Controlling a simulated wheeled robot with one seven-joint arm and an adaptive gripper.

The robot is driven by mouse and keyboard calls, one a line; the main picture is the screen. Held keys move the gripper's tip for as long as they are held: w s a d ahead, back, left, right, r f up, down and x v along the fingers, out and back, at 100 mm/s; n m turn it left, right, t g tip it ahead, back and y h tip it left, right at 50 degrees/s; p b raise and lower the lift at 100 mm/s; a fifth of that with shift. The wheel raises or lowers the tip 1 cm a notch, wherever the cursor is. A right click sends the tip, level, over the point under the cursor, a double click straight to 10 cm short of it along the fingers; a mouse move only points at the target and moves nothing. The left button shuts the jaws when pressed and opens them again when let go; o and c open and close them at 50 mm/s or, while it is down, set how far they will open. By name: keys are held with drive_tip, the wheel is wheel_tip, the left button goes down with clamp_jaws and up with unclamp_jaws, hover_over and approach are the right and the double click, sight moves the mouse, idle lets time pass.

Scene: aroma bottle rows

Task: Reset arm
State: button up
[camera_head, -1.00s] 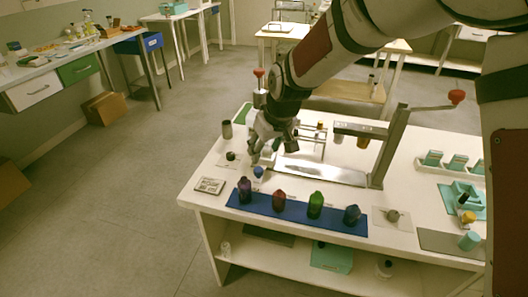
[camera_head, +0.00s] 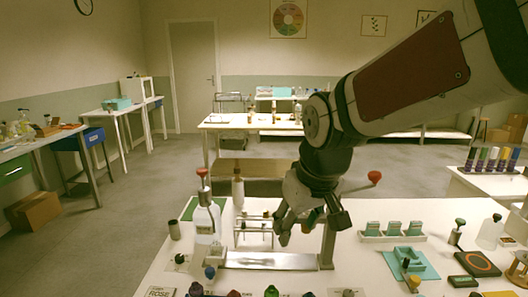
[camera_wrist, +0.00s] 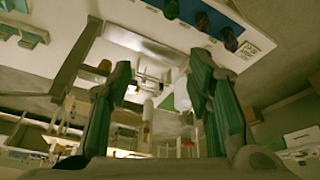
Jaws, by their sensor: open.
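A clear bottle with a red top (camera_head: 205,215) and a small rack (camera_head: 253,232) stand left of my gripper. A metal plate (camera_head: 268,261) lies below. A teal tray (camera_head: 411,262) and a row of teal boxes (camera_head: 392,230) are at right. Open floor lies behind the bench.

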drive_tip(key=s+d+r+m+p, duration=0.1)
drive_tip(key=s+d, duration=0.3)
drive_tip(key=s, duration=0.3)
drive_tip(key=s+d+r+m+p, duration=0.1)
drive_tip(key=s+d, duration=0.3)
drive_tip(key=s, duration=0.4)
drive_tip(key=s+d+r+m+h+p, duration=0.1)
drive_tip(key=s+d+r+m+p, duration=0.1)
drive_tip(key=s+d, duration=0.3)
drive_tip(key=s+r, duration=0.1)
drive_tip(key=s, duration=0.2)
drive_tip(key=shift+r+m, duration=0.25)
drive_tip(key=shift+m, duration=0.15)
